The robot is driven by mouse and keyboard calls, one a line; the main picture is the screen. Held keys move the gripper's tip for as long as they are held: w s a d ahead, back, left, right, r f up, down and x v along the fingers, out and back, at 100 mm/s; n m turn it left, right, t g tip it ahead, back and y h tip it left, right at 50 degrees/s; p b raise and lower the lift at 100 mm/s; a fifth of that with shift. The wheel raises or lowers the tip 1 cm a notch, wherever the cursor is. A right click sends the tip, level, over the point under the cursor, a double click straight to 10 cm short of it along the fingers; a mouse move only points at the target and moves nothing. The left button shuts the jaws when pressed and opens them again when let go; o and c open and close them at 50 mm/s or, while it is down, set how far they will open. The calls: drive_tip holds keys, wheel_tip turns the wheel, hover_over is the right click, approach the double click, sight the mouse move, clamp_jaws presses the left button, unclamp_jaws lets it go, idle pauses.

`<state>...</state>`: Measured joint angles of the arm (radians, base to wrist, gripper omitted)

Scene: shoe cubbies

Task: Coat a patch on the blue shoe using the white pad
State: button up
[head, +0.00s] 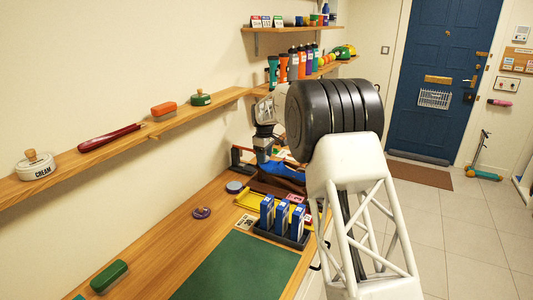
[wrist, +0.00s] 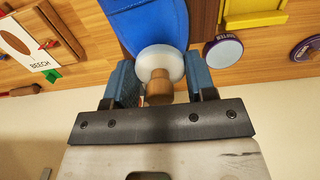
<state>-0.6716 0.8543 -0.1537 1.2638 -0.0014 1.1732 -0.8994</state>
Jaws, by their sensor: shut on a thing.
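My gripper (wrist: 160,88) is shut on the wooden knob of the white pad (wrist: 161,60). The round white pad overlaps the shoe's near edge in the wrist view; I cannot tell whether it touches. In the head view my gripper (head: 263,150) is just above the shoe's left end, and the pad is not clearly seen.
A black rack with blue boxes (head: 283,222), a yellow tray (head: 248,199) and a green mat (head: 237,266) are nearer. Shelves (head: 110,145) line the wall.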

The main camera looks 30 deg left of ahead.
drive_tip(key=shift+s+f, duration=0.1)
drive_tip(key=shift+s, duration=1.05)
drive_tip(key=shift+w, duration=2.8)
wheel_tip(320, 180, up, 8)
drive_tip(key=shift+r, duration=0.2)
drive_tip(key=shift+s+d, duration=0.1)
drive_tip(key=shift+s, duration=0.15)
drive_tip(key=shift+s+f, duration=0.15)
drive_tip(key=shift+s, duration=0.05)
